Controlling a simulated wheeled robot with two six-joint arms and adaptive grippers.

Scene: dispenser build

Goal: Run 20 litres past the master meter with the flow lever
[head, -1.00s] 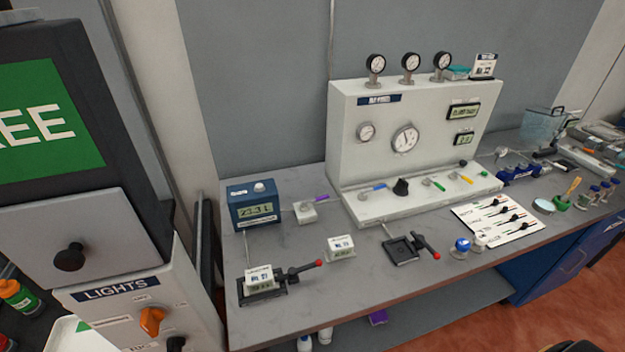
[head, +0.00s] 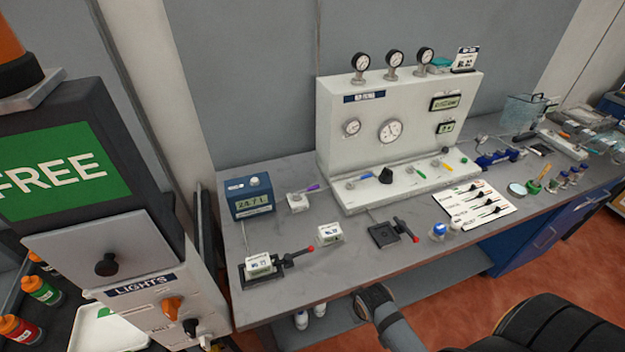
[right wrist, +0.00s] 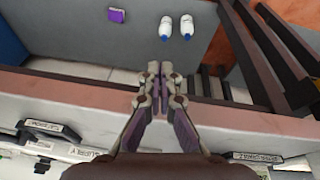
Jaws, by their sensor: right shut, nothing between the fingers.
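The blue meter box (head: 250,197) stands at the left end of the bench in the head view. Its display appears to read 24.7 L, though the digits are small. A small white valve block (head: 298,203) with a purple lever (head: 306,189) sits just right of it; I cannot tell whether this is the flow lever. My right gripper (right wrist: 160,72) is shut and empty in the right wrist view, fingertips together, apart from these things. Part of my right arm shows low in the head view. My left gripper is out of view.
A white gauge panel (head: 342,127) with coloured levers stands behind. Clamps with red-tipped handles (head: 264,272) (head: 385,235) lie in front. A lights cabinet (head: 150,314) stands left. White bottles (right wrist: 176,26) and a purple block (right wrist: 117,15) are on the lower shelf.

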